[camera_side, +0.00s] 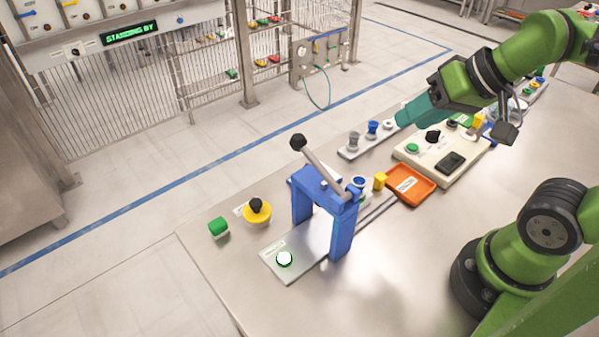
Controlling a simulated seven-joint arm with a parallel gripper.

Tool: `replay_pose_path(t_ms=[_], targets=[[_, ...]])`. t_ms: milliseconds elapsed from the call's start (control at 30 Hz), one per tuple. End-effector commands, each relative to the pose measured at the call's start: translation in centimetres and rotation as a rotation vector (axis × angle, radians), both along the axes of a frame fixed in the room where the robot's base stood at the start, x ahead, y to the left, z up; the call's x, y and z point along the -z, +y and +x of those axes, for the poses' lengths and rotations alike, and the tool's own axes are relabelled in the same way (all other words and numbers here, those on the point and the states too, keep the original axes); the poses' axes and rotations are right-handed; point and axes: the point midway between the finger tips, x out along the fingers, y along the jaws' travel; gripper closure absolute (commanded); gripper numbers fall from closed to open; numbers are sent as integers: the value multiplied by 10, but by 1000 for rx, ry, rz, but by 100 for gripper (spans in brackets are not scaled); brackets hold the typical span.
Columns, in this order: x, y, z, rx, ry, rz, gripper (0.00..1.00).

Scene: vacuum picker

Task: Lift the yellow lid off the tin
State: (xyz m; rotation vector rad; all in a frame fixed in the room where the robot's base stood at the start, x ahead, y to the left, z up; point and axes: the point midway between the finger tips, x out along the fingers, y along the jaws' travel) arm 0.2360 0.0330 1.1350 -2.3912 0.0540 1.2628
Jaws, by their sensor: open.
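The yellow lid (259,217) with a black knob (256,204) sits near the table's left edge. The tin beneath it is hardly visible from this angle, so I cannot tell its shape. My gripper (403,118), with teal fingers, is open at the upper right, above the back part of the table. It is well apart from the lid, to its right and farther back. The gap between the fingers is hard to make out, and nothing shows held in them.
A blue press frame with a grey lever (341,239) stands just right of the lid. A green block (218,227) lies left of it. An orange tray (424,182), a yellow cube (380,181) and a cream control box (421,164) stand farther right.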

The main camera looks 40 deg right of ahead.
Motion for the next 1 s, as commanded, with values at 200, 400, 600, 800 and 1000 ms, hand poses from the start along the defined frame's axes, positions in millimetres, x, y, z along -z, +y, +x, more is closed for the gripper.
replay_pose_path(t_ms=[200, 400, 600, 800, 1000], targets=[[0, 0, 0, 0, 0, 0, 31], [0, 0, 0, 0, 0, 0, 7], [0, 0, 0, 0, 0, 0, 7], [-23, 0, 1, 0, -6, 0, 7], [-62, 7, 13, -1, 51, 21, 7]])
